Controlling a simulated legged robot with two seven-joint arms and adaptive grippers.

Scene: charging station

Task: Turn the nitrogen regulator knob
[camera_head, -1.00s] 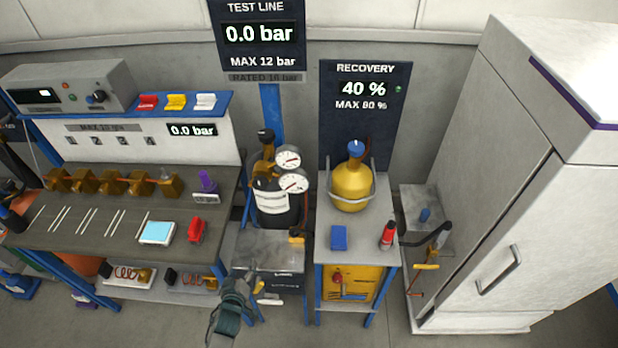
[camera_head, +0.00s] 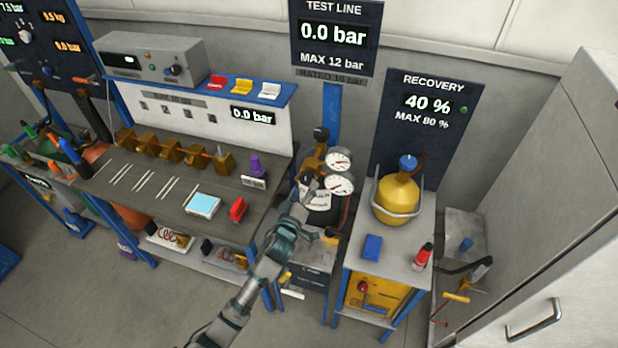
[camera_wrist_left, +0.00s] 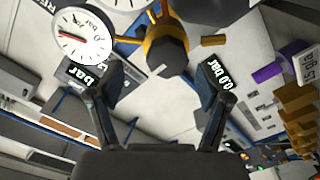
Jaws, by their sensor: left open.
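The nitrogen cylinder (camera_head: 318,215) is black with a white label and stands between the bench and the small table. Its brass regulator (camera_head: 314,166) carries two white gauges (camera_head: 338,162) and a dark knob (camera_head: 321,132) on top. My left gripper (camera_head: 303,200) is in front of the cylinder, just below the regulator. In the left wrist view its fingers (camera_wrist_left: 153,92) are apart with nothing between them. A brass body with a dark round end (camera_wrist_left: 165,50) is beyond and above the fingertips, with a gauge (camera_wrist_left: 82,35) to the left. My right gripper is not in view.
The bench (camera_head: 140,190) on the left holds brass valves, a purple part (camera_head: 257,167) and a red item (camera_head: 238,209). A yellow recovery cylinder (camera_head: 398,198) stands on the small table (camera_head: 405,258) to the right. A test line display (camera_head: 333,35) hangs behind.

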